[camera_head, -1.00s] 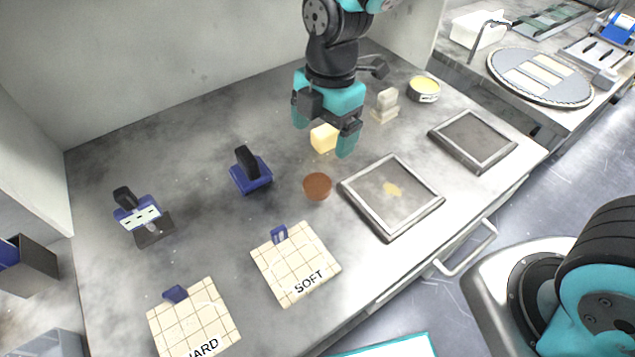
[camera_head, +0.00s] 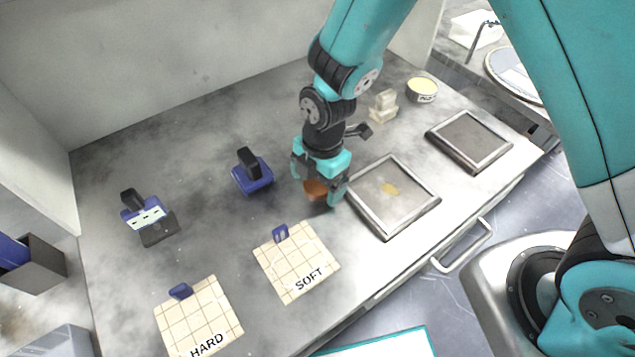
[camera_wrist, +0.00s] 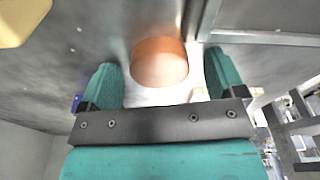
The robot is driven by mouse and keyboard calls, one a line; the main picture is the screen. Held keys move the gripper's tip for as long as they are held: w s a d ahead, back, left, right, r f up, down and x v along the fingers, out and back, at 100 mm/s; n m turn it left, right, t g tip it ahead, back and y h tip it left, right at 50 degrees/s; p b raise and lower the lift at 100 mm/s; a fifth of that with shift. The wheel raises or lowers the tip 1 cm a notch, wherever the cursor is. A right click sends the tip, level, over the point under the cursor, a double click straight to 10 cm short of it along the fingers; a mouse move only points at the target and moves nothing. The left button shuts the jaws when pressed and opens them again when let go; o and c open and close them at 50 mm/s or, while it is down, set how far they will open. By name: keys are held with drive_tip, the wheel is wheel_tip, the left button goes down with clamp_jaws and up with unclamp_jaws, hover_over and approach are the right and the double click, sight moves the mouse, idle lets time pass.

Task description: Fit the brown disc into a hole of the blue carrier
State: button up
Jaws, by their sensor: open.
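The brown disc (camera_head: 316,189) is on the grey worktop, left of the near framed tray. My gripper (camera_head: 319,188) is low over it, with one finger on each side. In the wrist view the disc (camera_wrist: 159,63) shows between the two teal fingers of my gripper (camera_wrist: 160,68), with gaps on both sides. The jaws are open. Part of the disc is hidden by my fingers in the head view.
A blue block with a black handle (camera_head: 251,176) stands left of my gripper. The near framed tray (camera_head: 431,203) is close on the right. The SOFT tile (camera_head: 297,264) and HARD tile (camera_head: 197,315) lie in front. A pale yellow block (camera_wrist: 18,18) shows in the wrist view.

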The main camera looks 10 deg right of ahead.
drive_tip(key=shift+c, duration=0.2)
drive_tip(key=c, duration=1.1)
drive_tip(key=shift+r, duration=0.15)
